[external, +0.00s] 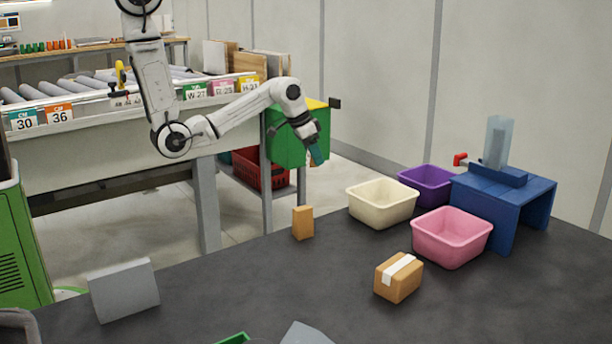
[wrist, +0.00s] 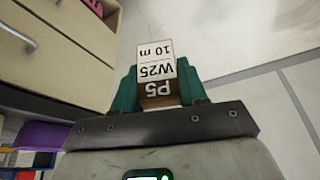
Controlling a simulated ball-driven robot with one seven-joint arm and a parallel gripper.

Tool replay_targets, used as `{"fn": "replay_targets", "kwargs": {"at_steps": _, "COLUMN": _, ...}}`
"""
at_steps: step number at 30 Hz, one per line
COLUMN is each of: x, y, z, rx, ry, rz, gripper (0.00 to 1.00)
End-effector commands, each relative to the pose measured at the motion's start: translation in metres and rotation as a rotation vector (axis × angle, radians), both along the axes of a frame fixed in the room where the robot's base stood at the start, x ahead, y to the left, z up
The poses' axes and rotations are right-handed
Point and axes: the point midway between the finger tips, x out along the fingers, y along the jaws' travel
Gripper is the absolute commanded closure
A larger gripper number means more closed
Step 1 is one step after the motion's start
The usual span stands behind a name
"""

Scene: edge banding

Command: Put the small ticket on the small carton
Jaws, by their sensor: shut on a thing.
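My gripper (external: 317,154) is in the air above the far edge of the dark table, pointing down and to the right.
A plain brown block (external: 303,223) stands upright at the table's far edge. Cream (external: 383,207), pink (external: 450,240) and purple (external: 426,182) bins and a blue stand (external: 520,193) are at the right. A grey plate (external: 124,290) stands at the left. The table's middle is clear.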

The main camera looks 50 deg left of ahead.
Motion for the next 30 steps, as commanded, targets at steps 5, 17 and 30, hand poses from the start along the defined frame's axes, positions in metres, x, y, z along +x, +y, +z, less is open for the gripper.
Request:
{"fn": "replay_targets", "kwargs": {"at_steps": 5, "x": 0.022, "y": 0.020, "z": -0.006, "rx": 0.013, "ry": -0.007, "rz": 0.061, "gripper": 0.87}}
{"fn": "replay_targets", "kwargs": {"at_steps": 17, "x": 0.047, "y": -0.049, "z": 0.024, "rx": 0.022, "ry": -0.019, "rz": -0.046, "gripper": 0.87}}
{"fn": "replay_targets", "kwargs": {"at_steps": 30, "x": 0.007, "y": -0.227, "z": 0.087, "rx": 0.015, "ry": -0.026, "rz": -0.314, "gripper": 0.87}}
